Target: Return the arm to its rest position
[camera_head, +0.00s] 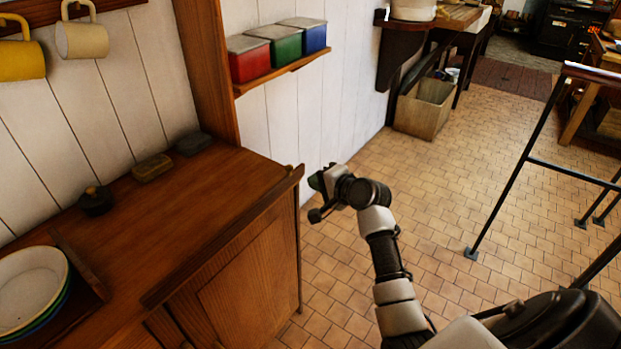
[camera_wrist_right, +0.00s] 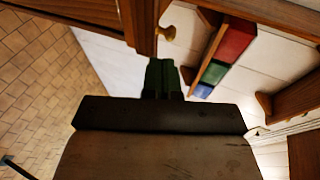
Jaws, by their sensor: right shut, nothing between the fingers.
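My right arm rises from the lower right in the head view. Its gripper (camera_head: 318,193) is in the air just past the right end of the wooden counter (camera_head: 205,190), above the tiled floor. In the right wrist view the gripper's dark green fingers (camera_wrist_right: 162,76) are together, with nothing between them. From the head view I cannot tell whether the gripper touches the counter's edge; it looks close to it. My left gripper is not in view.
A shelf (camera_head: 285,72) with red, green and blue boxes is on the wall. The counter holds a stack of bowls (camera_head: 30,285) and small dark items. A bin (camera_head: 425,108) stands by the wall. A black metal railing (camera_head: 515,165) is at right. Floor between is clear.

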